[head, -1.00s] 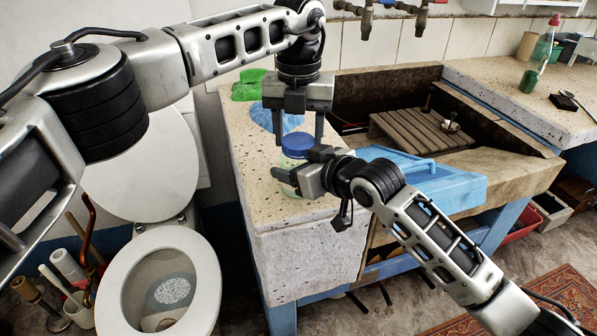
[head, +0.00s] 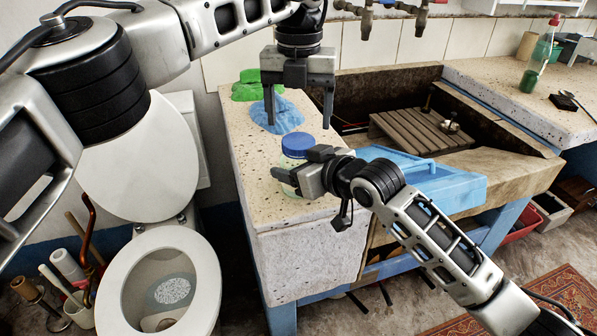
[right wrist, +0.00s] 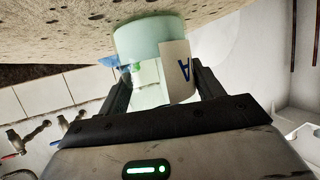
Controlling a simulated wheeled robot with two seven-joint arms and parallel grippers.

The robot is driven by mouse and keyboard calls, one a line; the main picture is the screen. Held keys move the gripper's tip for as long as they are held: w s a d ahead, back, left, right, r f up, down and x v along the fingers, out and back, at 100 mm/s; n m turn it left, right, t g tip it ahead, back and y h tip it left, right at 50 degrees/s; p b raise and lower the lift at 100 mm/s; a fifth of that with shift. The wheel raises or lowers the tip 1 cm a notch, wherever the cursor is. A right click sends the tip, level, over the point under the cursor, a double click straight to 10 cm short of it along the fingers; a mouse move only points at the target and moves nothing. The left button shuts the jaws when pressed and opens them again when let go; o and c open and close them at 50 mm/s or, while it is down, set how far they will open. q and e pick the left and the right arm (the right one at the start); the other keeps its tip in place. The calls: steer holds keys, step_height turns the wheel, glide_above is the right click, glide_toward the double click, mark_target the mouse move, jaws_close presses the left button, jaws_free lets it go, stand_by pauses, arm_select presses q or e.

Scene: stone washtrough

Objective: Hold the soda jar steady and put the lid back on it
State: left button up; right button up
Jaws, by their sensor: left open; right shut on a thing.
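The soda jar (head: 290,162) stands upright near the front of the speckled stone counter, and its pale glass and a label with a blue letter show in the right wrist view (right wrist: 142,42). The blue lid (head: 296,143) sits level on top of the jar; I cannot tell how tightly. My right gripper (head: 290,178) is shut on the jar's body below the lid, with a finger on either side in the right wrist view. My left gripper (head: 299,124) is open and empty just above the lid, fingers pointing down, apart from it.
A blue cloth (head: 284,116) and a green item (head: 248,87) lie behind the jar. A toilet (head: 160,270) stands at left. Taps (head: 367,22) are on the back wall.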

mark_target(298, 140)
arm_select(q)
steer(key=shift+r, duration=0.1)
steer(key=shift+c, duration=0.3)
steer(key=shift+r, duration=0.3)
steer(key=shift+c, duration=1)
step_height(298, 140, up, 3)
steer(key=shift+n, duration=0.4)
steer(key=shift+f, duration=4.05)
steer(key=c, duration=0.8)
steer(key=o, duration=1.1)
steer(key=shift+c, duration=0.2)
